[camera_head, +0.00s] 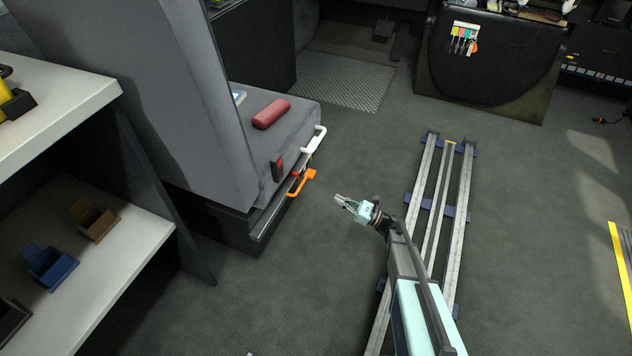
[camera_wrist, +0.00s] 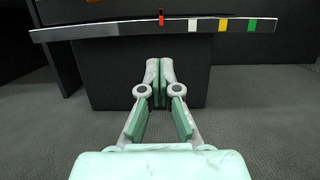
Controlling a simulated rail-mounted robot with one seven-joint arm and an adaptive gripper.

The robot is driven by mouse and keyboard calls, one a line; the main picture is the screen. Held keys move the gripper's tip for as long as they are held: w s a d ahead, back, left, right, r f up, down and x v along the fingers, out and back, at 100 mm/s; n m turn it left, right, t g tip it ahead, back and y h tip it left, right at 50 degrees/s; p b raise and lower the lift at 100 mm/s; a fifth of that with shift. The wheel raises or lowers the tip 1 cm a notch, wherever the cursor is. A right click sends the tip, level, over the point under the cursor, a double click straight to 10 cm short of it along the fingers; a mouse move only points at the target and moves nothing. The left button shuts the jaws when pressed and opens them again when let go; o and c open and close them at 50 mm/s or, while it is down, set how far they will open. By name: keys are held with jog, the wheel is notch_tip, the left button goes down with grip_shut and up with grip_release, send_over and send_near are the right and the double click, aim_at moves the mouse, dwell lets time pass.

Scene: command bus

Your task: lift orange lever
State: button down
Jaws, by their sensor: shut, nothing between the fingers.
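The orange lever (camera_head: 301,184) sticks out from the front edge of the grey seat unit in the head view. My gripper (camera_head: 340,200) is to its right, apart from it, with floor showing between them. In the wrist view the fingers (camera_wrist: 159,68) are together, with nothing held. They point at the dark front below a curved grey rail (camera_wrist: 120,30). The rail carries a small red marker (camera_wrist: 161,17) and white, yellow and green patches. A sliver of orange shows at the top edge of the wrist view; I cannot tell whether it is the lever.
A white handle (camera_head: 315,141) is just behind the lever on the seat unit (camera_head: 292,127). A red case (camera_head: 271,114) lies on top. A white shelf (camera_head: 125,245) with small bins stands at the left. Floor rails (camera_head: 427,215) run at the right. Open floor lies around my gripper.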

jog(key=shift+a, duration=0.1)
jog(key=w+a+r+b, duration=0.3)
jog(key=a+r+b, duration=0.2)
jog(key=a, duration=0.4)
jog(key=shift+w+r+b, duration=0.15)
jog(key=shift+r+b, duration=0.25)
jog(key=shift+r, duration=0.3)
jog(key=shift+d+r, duration=0.1)
jog(key=shift+d, duration=0.05)
